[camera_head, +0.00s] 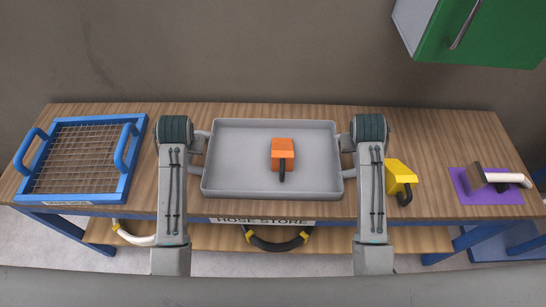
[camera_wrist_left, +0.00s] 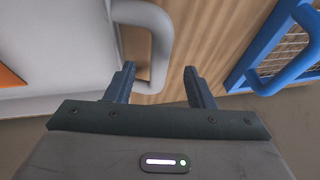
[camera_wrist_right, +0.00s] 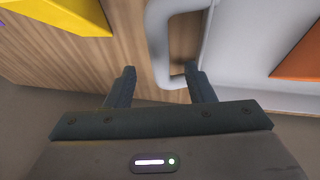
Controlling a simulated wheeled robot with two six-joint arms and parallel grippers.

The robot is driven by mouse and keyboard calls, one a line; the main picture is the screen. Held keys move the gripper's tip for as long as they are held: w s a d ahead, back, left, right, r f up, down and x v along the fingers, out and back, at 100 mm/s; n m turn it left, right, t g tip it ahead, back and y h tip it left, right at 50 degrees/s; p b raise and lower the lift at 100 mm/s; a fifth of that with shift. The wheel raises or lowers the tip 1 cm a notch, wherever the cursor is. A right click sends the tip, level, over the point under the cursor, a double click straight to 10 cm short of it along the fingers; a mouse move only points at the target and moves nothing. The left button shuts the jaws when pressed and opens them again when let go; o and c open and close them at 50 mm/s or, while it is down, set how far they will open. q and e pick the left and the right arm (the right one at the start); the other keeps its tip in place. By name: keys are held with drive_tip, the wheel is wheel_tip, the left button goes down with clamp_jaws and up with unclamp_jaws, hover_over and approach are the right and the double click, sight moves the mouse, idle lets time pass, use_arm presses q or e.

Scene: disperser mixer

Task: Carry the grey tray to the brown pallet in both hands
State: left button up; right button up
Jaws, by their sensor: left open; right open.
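The grey tray (camera_head: 240,180) lies flat on the wooden table, with a loop handle at each short side. An orange block with a black handle (camera_head: 282,150) sits in it. My left gripper (camera_wrist_left: 160,85) is open at the tray's left handle (camera_wrist_left: 162,40), whose outer bar appears between the fingers in the left wrist view. My right gripper (camera_wrist_right: 162,85) is open at the right handle (camera_wrist_right: 157,40), with its bar likewise between the fingers in the right wrist view. In the head view my wrists hide both sets of fingertips. No brown pallet is in view.
A blue-framed mesh screen (camera_head: 125,191) lies at the left of the table (camera_head: 440,150). A yellow block (camera_head: 399,174) is close beside my right arm. A purple mat (camera_head: 505,195) with a tool lies at the right. A green cabinet (camera_head: 500,30) overhangs at upper right. Hoses lie on the shelf below.

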use_arm(q)
drive_tip(key=x, duration=0.8)
drive_tip(key=shift+w+f, duration=0.1)
drive_tip(key=shift+f, duration=0.15)
use_arm(e)
drive_tip(key=x, duration=0.8)
drive_tip(key=shift+w+d+f, duration=0.1)
drive_tip(key=shift+w+f, duration=0.05)
drive_tip(key=shift+f, duration=0.1)
use_arm(q)
drive_tip(key=shift+c, duration=0.2)
use_arm(e)
drive_tip(key=shift+c, duration=0.2)
use_arm(q)
clamp_jaws()
use_arm(e)
clamp_jaws()
use_arm(q)
drive_tip(key=shift+r, duration=0.15)
use_arm(e)
drive_tip(key=shift+r, duration=0.15)
